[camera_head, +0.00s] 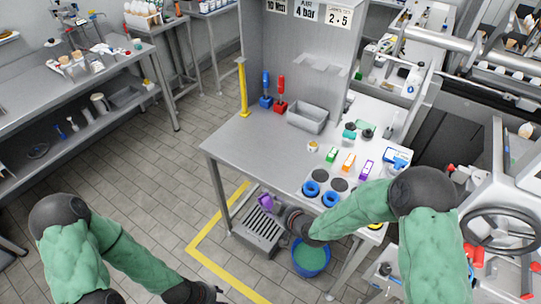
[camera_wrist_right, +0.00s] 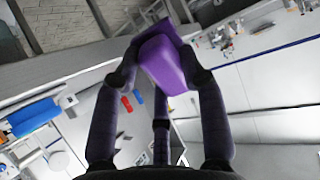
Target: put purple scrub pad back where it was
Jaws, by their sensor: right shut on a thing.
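The purple scrub pad (camera_head: 266,202) is held in my right gripper (camera_head: 279,210), in front of the steel table's front edge. In the right wrist view the pad (camera_wrist_right: 168,62) sits between the fingertips of the right gripper (camera_wrist_right: 165,72), which are shut on it. In the head view it appears over the upper end of a grey slatted tray (camera_head: 258,238); the gap between them cannot be told. My left gripper (camera_head: 212,292) is at the bottom edge, dark and partly cut off, so its jaws are unclear.
A blue bucket with green contents (camera_head: 311,258) stands below my right forearm. The steel table (camera_head: 235,150) carries blue rings (camera_head: 311,188), small coloured boxes (camera_head: 348,161), a grey bin (camera_head: 308,117) and red and blue tools (camera_head: 280,95). Yellow tape (camera_head: 215,225) marks the floor.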

